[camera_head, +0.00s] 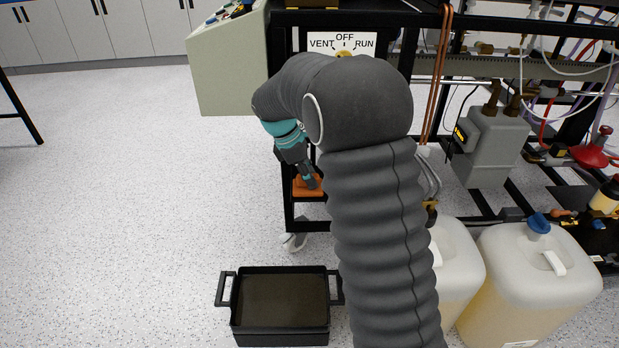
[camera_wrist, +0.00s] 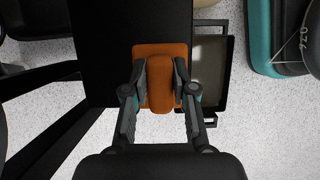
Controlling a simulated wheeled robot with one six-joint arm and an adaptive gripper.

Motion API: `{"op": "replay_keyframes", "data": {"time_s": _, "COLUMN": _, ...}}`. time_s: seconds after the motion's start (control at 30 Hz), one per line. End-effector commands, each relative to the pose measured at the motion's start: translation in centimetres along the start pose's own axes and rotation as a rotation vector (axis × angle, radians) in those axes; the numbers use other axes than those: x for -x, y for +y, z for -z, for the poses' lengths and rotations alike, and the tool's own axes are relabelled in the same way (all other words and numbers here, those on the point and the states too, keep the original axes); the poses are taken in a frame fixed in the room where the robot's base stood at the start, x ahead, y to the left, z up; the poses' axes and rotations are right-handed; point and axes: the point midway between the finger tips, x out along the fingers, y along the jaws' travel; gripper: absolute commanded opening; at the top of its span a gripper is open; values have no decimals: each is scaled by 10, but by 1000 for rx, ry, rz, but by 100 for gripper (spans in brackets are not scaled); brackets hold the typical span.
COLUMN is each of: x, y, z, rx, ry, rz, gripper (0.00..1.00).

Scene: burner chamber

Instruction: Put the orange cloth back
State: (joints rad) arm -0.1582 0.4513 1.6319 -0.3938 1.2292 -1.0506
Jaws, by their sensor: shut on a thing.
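The orange cloth (camera_wrist: 159,84) is between the two fingers of my gripper (camera_wrist: 161,88) in the wrist view. A raised orange ridge is pinched by the fingers, with a flat orange part spreading beyond it. The flat part lies over or against a black panel (camera_wrist: 120,28); I cannot tell whether it touches. In the head view the cloth (camera_head: 307,186) shows at my gripper (camera_head: 311,182), at the left end of the black frame's lower part. My arm hides much of the area to its right.
A black tray with handles (camera_head: 280,305) stands on the floor below. Two pale jugs of yellowish liquid (camera_head: 530,290) stand to the right. A VENT/OFF/RUN panel (camera_head: 342,45) is above, on the black frame (camera_head: 283,150). The floor at left is clear.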

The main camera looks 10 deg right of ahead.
Motion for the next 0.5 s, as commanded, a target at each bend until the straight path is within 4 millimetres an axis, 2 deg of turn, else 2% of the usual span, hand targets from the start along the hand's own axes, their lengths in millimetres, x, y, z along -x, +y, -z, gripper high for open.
{"op": "replay_keyframes", "data": {"time_s": 0.33, "x": -2, "y": 0, "z": 1, "rx": 0, "ry": 0, "rz": -1, "gripper": 0}}
{"op": "replay_keyframes", "data": {"time_s": 0.37, "x": -2, "y": 0, "z": 1, "rx": 0, "ry": 0, "rz": -1, "gripper": 33}}
{"op": "replay_keyframes", "data": {"time_s": 0.43, "x": -2, "y": 0, "z": 1, "rx": 0, "ry": 0, "rz": -1, "gripper": 51}}
{"op": "replay_keyframes", "data": {"time_s": 0.5, "x": -2, "y": 0, "z": 1, "rx": 0, "ry": 0, "rz": -1, "gripper": 51}}
